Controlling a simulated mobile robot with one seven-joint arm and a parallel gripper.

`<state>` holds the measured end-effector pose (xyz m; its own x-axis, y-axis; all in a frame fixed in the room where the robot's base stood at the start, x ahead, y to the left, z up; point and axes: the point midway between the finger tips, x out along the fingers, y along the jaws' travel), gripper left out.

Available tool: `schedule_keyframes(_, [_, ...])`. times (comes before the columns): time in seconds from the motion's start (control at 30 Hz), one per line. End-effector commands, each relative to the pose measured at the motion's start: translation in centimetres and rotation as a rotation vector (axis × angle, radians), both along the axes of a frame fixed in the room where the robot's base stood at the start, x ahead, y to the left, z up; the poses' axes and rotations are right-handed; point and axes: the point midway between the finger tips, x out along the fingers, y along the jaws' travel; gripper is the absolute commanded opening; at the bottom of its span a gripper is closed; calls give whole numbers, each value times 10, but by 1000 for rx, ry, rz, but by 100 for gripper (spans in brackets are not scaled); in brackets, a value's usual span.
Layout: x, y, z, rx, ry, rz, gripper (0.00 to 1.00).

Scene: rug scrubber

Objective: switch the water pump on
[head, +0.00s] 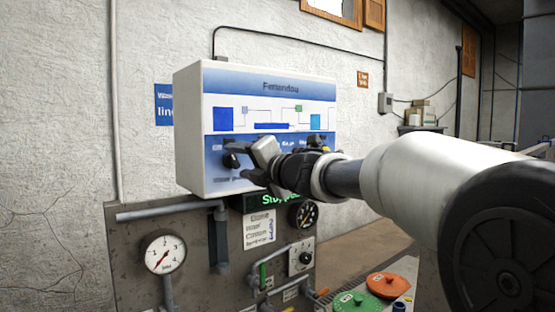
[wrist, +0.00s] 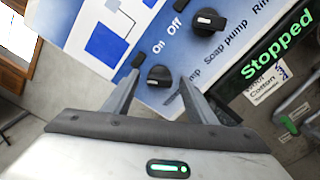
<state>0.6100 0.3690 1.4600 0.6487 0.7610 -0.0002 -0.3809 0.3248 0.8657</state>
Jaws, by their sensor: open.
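A black rotary knob (wrist: 160,76) on the blue strip of the white control box (head: 187,130) lies between my fingers in the wrist view. The label beside it is partly covered by a finger; only its end, "mp", shows. "On" and "Off" are printed close by. I cannot tell which way this knob points. In the head view a black knob (head: 231,160) shows at the left of the strip, just left of my gripper (head: 252,163). My gripper also shows in the wrist view (wrist: 162,72), open, its fingers apart on either side of the knob.
Another black knob (wrist: 208,21), labelled "Soap pump", sits beside it. A green "Stopped" display (wrist: 278,45) is below the strip. Orange (head: 388,284) and green lids stand low at right.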

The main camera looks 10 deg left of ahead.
Motion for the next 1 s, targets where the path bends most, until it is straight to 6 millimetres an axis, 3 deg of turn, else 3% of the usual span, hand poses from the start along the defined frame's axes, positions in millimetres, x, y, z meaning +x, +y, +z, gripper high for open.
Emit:
schedule_keyframes(0.4, [7, 9, 0, 0, 1, -1, 52])
schedule_keyframes(0.43, [7, 9, 0, 1, 1, 0, 50])
schedule_keyframes(0.67, [7, 8, 0, 1, 0, -1, 11])
schedule_keyframes(1.0, [7, 8, 1, 30, 36, -1, 10])
